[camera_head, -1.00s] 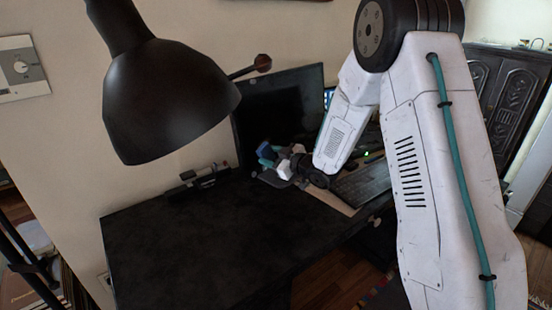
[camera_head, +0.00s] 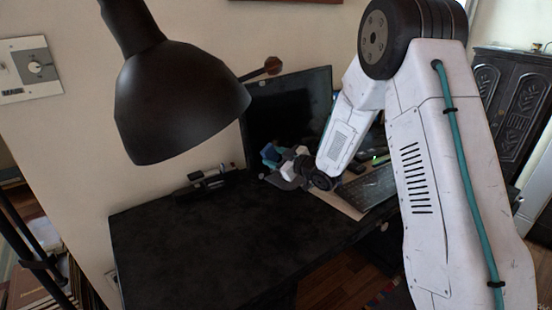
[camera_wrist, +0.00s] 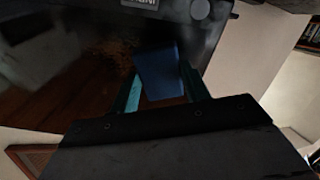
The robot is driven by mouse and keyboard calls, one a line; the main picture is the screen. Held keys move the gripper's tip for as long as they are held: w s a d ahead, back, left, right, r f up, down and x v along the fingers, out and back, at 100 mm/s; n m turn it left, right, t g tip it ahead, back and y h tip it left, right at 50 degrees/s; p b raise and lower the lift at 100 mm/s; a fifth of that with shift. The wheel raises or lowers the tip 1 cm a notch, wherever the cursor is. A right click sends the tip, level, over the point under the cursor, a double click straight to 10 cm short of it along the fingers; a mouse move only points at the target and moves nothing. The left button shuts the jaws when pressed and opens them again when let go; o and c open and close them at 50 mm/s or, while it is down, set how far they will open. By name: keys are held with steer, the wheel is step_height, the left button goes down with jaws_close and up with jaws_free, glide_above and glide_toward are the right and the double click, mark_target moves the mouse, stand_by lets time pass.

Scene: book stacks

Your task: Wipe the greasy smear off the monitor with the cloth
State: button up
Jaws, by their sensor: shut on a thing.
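The dark monitor (camera_head: 285,105) stands at the back of the black desk. In the wrist view its glossy screen (camera_wrist: 85,65) fills the upper left, with reflections and a brownish patch; I cannot tell whether that patch is the greasy smear. My gripper (camera_head: 278,158) is in front of the monitor's lower part, its teal fingers showing in the wrist view. It is shut on a blue folded cloth (camera_wrist: 160,72), held close to the screen. I cannot tell whether the cloth touches it.
A black desk lamp (camera_head: 180,100) hangs large at the left front. The keyboard (camera_head: 372,187) lies right of my gripper. A small dark stand (camera_head: 205,185) is at the desk's back left. The front left of the desk (camera_head: 200,245) is clear.

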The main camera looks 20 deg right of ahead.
mark_target(285, 144)
steer(key=shift+x, duration=0.8)
steer(key=shift+d, duration=0.1)
steer(key=shift+w+d, duration=0.4)
steer(key=shift+d, duration=0.3)
steer(key=shift+w+d, duration=0.35)
steer(key=shift+d, duration=0.35)
steer(key=shift+w+d, duration=0.65)
steer(key=shift+d, duration=0.4)
steer(key=shift+w+d, duration=0.6)
steer(key=shift+d, duration=0.45)
steer(key=shift+w+d, duration=0.65)
steer(key=shift+d, duration=0.4)
steer(key=shift+s, duration=0.1)
